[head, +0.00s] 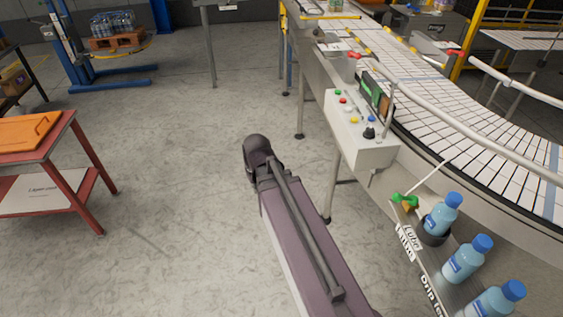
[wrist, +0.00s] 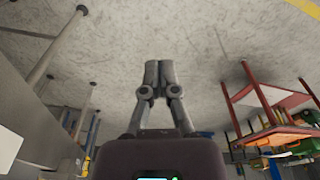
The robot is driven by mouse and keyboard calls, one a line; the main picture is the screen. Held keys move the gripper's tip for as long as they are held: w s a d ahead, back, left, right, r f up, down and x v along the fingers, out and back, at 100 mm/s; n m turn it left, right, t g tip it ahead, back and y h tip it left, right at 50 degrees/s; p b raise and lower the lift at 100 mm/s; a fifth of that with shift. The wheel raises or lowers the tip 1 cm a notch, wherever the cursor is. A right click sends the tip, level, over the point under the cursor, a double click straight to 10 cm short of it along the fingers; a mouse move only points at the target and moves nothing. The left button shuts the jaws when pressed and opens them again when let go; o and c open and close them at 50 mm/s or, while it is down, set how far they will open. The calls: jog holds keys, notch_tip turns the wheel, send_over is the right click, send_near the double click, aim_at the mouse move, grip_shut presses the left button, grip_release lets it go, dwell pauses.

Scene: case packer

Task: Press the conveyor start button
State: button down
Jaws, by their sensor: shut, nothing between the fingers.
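A pale control box (head: 362,152) is mounted at the conveyor's near side in the head view. Its sloped top carries a green button (head: 338,92), a red button (head: 343,101), a yellow button (head: 354,119), a blue button (head: 371,118) and a black knob (head: 369,132). I cannot read any label that marks the start button. My gripper (wrist: 159,68) shows in the wrist view with its two fingers together, empty, over bare floor. In the head view my arm is left of the box and apart from it; the fingers are hidden there.
The curved conveyor (head: 450,95) has a rail and a small screen (head: 371,86) behind the buttons. Blue-capped bottles (head: 462,262) stand on a ledge below right. A red table (head: 62,138) with an orange item stands left. The floor between is clear.

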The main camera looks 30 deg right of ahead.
jog(key=s+a+f+g+b, duration=0.1)
jog(key=s+a, duration=0.3)
jog(key=a, duration=0.1)
jog(key=shift+f, duration=0.4)
